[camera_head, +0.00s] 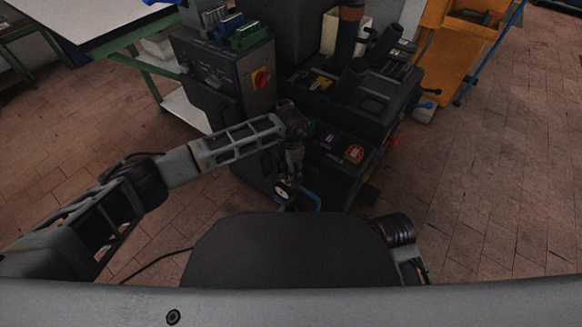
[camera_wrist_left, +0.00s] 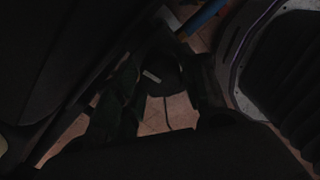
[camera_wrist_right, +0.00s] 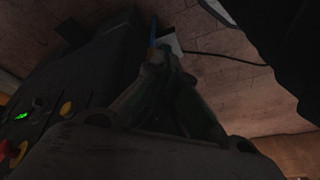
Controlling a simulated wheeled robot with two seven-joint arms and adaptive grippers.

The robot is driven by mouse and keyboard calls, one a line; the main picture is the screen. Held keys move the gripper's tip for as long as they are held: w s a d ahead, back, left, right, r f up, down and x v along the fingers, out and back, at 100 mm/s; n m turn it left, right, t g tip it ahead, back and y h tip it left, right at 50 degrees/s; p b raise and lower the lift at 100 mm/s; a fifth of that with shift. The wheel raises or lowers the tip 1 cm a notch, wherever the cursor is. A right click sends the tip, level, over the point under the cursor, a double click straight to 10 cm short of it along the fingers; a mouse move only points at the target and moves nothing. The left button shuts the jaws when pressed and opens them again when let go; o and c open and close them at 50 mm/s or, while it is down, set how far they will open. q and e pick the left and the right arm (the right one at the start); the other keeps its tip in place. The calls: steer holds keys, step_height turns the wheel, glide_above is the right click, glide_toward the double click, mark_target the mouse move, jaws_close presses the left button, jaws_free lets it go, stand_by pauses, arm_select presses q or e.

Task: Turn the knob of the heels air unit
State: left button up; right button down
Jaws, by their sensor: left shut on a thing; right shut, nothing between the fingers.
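The air unit, with a small round white-faced gauge (camera_head: 283,190) and a blue part (camera_head: 306,200) beside it, is low at the front of the black machine in the head view. My left gripper (camera_head: 290,178) reaches down over it. In the dark left wrist view, a black round knob (camera_wrist_left: 160,77) with a pale mark sits between the fingers, which are shut on it. The exact finger contact is too dark to make out. My right gripper (camera_wrist_right: 155,68) is shut and empty in the right wrist view, with floor beyond its tips. In the head view its fingers are hidden.
The black machine (camera_head: 345,110) stands ahead; a control box with a red-and-yellow switch (camera_head: 260,78) is at its left. A green-framed table (camera_head: 85,25) is at upper left, an orange cabinet (camera_head: 455,50) at upper right. Floor on the right is clear.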

arm_select(q)
steer(key=shift+n, duration=0.4)
steer(key=shift+r+n+p, duration=0.1)
steer(key=shift+n+p, duration=0.2)
steer(key=shift+p, duration=0.05)
steer(key=n+p, duration=0.1)
steer(key=n, duration=0.1)
steer(key=shift+n, duration=0.3)
steer(key=n+p, duration=0.2)
steer(key=n, duration=0.1)
steer(key=shift+n, duration=0.5)
steer(key=n+p, duration=0.2)
steer(key=n, duration=0.1)
steer(key=shift+w+n+p, duration=0.1)
steer(key=shift+n+p, duration=0.4)
steer(key=shift+n, duration=0.6)
arm_select(e)
step_height(320, 180, down, 8)
steer(key=s+d+g+h, duration=0.1)
steer(key=d+g, duration=0.1)
steer(key=shift+s+f, duration=0.2)
